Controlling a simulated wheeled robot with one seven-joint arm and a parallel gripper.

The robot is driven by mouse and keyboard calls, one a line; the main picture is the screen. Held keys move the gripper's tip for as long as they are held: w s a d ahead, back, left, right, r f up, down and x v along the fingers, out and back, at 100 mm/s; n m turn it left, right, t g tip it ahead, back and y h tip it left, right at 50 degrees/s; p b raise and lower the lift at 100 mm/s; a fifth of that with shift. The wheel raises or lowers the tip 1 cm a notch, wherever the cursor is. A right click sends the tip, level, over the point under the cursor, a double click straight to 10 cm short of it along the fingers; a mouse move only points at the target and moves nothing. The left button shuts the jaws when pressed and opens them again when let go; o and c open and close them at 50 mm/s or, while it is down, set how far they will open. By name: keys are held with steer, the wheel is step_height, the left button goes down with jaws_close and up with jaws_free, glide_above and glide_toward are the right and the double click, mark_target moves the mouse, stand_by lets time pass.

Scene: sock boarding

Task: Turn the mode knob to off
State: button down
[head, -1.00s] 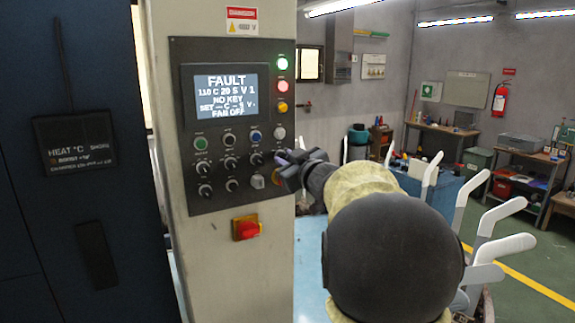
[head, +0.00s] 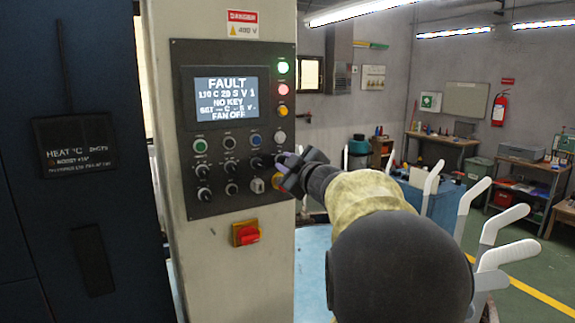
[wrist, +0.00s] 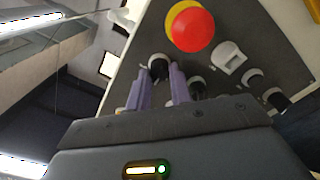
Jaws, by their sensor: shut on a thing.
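The control panel (head: 187,130) is on a pale column. My gripper (head: 281,163) is at the panel's right edge, at the right end of the middle knob row. In the wrist view my gripper's (wrist: 160,75) two purple fingers are shut on a dark knob with a pale base (wrist: 158,61). In the head view my gripper covers most of that knob. Its label and pointer cannot be read, so I cannot tell its setting or confirm it is the mode knob. The screen (head: 226,97) reads FAULT, NO KEY and FAN OFF.
A red emergency button (wrist: 193,30) on a yellow ring sits close to my fingers. A pale switch (wrist: 228,58) and black knobs (wrist: 252,78) are nearby. A red switch (head: 246,233) is below the panel. White sock boards (head: 472,205) stand at the right, near my arm.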

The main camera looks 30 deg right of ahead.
steer(key=c, duration=1.3)
jaws_free()
steer(key=shift+w, duration=0.1)
steer(key=shift+o, duration=0.2)
steer(key=s+b, duration=0.1)
steer(key=s, duration=1.6)
steer(key=shift+s+d+b, duration=0.25)
steer(key=shift+b, duration=0.15)
steer(key=shift+w, duration=0.1)
